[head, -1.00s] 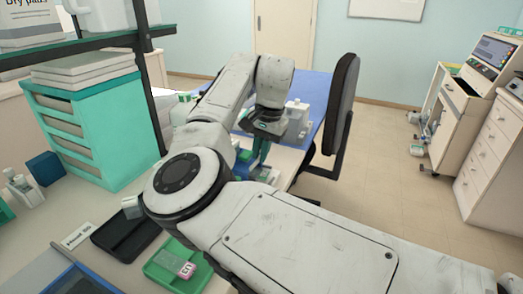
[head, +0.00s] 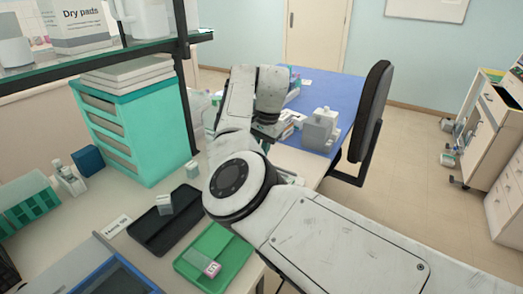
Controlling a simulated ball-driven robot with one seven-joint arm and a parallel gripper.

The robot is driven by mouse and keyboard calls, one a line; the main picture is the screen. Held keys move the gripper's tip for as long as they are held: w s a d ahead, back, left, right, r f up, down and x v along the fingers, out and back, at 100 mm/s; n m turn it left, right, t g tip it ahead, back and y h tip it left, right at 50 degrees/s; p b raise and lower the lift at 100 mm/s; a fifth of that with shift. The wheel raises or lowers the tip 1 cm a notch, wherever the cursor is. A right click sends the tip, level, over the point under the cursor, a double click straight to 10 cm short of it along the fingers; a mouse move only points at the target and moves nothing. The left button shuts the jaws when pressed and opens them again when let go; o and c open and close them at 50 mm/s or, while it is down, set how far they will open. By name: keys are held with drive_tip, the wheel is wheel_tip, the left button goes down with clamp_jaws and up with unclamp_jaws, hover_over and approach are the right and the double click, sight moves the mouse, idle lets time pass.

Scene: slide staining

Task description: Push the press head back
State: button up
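I cannot pick out the press head with certainty. A grey block-shaped device (head: 320,130) stands upright on the blue mat (head: 345,92), right of my gripper; I cannot tell whether it is the press. My gripper (head: 267,148) points down near the edge where the white bench meets the blue mat. Its fingers are mostly hidden behind my arm, so their opening does not show. Small pale parts (head: 288,177) show just below it, partly covered by my arm.
A black tray (head: 150,241) and a green tray (head: 232,257) lie at the front of the bench. A teal drawer cabinet (head: 125,130) stands under the glass shelf (head: 75,62). A black chair (head: 372,105) stands at the right bench edge. Floor beyond is open.

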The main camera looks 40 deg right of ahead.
drive_tip(key=shift+o, duration=1.4)
wheel_tip(320, 180, up, 11)
drive_tip(key=s, duration=0.1)
drive_tip(key=shift+s+d+f+b, duration=0.2)
drive_tip(key=shift+s+d+b, duration=0.1)
drive_tip(key=shift+s, duration=0.1)
